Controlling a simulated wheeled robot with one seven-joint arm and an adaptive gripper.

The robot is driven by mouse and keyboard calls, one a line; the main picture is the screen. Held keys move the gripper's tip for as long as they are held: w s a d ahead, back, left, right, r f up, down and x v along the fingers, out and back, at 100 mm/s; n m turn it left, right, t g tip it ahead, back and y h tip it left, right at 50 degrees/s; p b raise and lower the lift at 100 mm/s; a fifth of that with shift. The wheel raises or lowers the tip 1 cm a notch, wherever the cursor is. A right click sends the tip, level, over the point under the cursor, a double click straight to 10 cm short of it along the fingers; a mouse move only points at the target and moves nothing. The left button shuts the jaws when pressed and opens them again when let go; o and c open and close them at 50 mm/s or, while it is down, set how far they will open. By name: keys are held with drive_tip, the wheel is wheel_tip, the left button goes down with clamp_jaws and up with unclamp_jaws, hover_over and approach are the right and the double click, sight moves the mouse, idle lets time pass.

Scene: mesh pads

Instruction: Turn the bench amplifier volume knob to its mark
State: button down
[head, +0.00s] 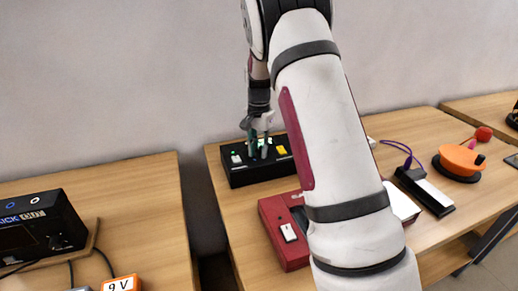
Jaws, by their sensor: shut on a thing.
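A black box with a sloped top panel (241,176), which I take for the bench amplifier, stands on the middle table near the wall. Its panel has a white switch, a yellow switch and small green lights. My gripper (258,150) points down at the middle of this panel, with its fingers closed around a small knob there. The fingers hide most of the knob, and its mark cannot be made out. My arm covers the right end of the box.
A red box (270,225) with a white switch stands in front of the black box, partly behind my arm. A black-and-white power strip (425,190) and an orange round device (460,160) are at right. Another black device (40,235) stands on the left table, across a gap.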

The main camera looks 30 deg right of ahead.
sight(259, 150)
idle(0.4)
drive_tip(key=c, duration=1.4)
unclamp_jaws()
drive_tip(key=shift+o, duration=0.2)
wheel_tip(259, 150, up, 12)
